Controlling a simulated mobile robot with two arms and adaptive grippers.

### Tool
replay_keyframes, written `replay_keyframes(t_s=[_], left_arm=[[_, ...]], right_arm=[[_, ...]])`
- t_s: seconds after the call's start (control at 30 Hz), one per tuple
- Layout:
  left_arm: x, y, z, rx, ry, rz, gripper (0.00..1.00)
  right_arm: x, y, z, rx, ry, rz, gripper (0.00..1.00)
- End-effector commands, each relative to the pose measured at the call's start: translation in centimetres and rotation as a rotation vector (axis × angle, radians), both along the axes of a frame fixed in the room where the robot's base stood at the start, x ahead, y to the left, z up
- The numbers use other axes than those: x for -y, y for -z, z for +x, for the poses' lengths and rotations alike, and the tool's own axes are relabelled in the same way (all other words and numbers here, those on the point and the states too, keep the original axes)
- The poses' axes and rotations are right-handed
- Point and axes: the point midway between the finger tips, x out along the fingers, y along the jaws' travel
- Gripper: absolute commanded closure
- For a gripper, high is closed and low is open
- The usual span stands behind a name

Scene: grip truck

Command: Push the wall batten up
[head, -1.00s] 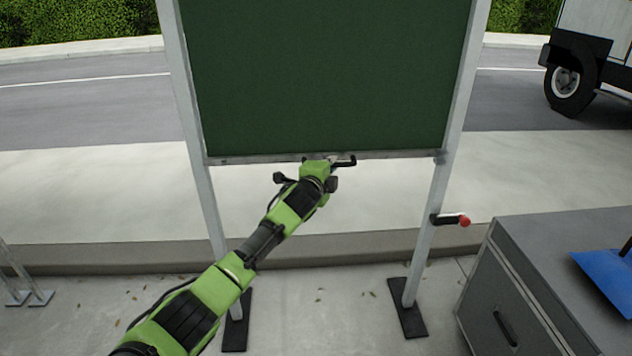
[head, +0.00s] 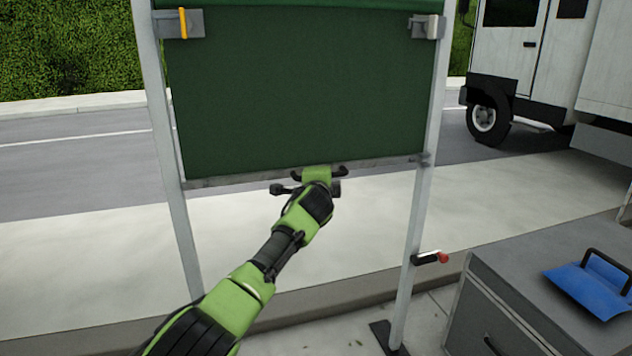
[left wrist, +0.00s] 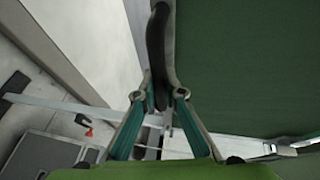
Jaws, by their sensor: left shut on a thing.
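The wall batten (head: 240,178) is the grey bar along the bottom edge of the green wall sheet (head: 300,100), between two metal posts. It tilts slightly in the head view, its right end higher in the picture. A dark handle (head: 341,171) is at its middle, and the handle also shows in the left wrist view (left wrist: 156,50). My left gripper (head: 318,174) is at the batten's middle, shut on the handle. Its two fingertips (left wrist: 161,95) lie on either side of the handle in the left wrist view. My right gripper is out of view.
Brackets sit higher on the left post (head: 178,24), with a yellow piece, and the right post (head: 428,27). A red-knobbed crank (head: 440,257) is low on the right post. A grey cabinet (head: 540,245) carrying a blue object (head: 590,290) is at right. A truck stands behind.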

Motion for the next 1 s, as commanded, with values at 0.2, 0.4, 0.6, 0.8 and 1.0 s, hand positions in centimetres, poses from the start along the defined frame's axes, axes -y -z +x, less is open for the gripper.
replay_keyframes(t_s=[0.2,0.4,0.6,0.8,1.0], left_arm=[[-0.2,-0.7,0.1,0.011,-0.001,0.002,1.0],[-0.1,-0.4,0.1,0.007,-0.001,0.001,0.72],[-0.1,-0.2,0.0,0.004,0.0,0.002,0.72],[-0.1,-0.2,-0.5,0.004,0.0,0.0,0.72],[-0.3,-0.5,-2.0,0.005,-0.001,-0.002,0.72]], right_arm=[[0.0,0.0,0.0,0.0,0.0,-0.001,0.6],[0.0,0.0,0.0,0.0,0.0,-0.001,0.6],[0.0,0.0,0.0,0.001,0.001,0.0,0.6],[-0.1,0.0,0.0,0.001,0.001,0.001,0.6],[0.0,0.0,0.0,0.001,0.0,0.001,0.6]])
